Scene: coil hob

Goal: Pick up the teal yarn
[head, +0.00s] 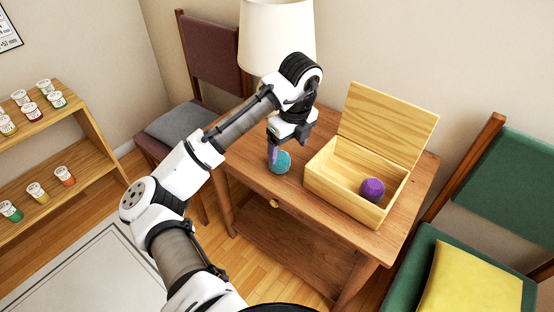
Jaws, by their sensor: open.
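The teal yarn (281,162) is a small round ball on the wooden side table (258,187), left of an open wooden box. My gripper (277,147) points down at the ball from above. Its jaws are open, and a purple-grey finger overlaps the ball's upper left in the head view. I cannot tell whether the finger touches the ball or how the other finger sits. The upper part of the ball is partly hidden.
The wooden box (340,199) stands open with a purple yarn ball (372,189) inside. A lamp (277,38) stands behind my gripper. A maroon chair (213,48) is at the left and a green chair (510,180) at the right.

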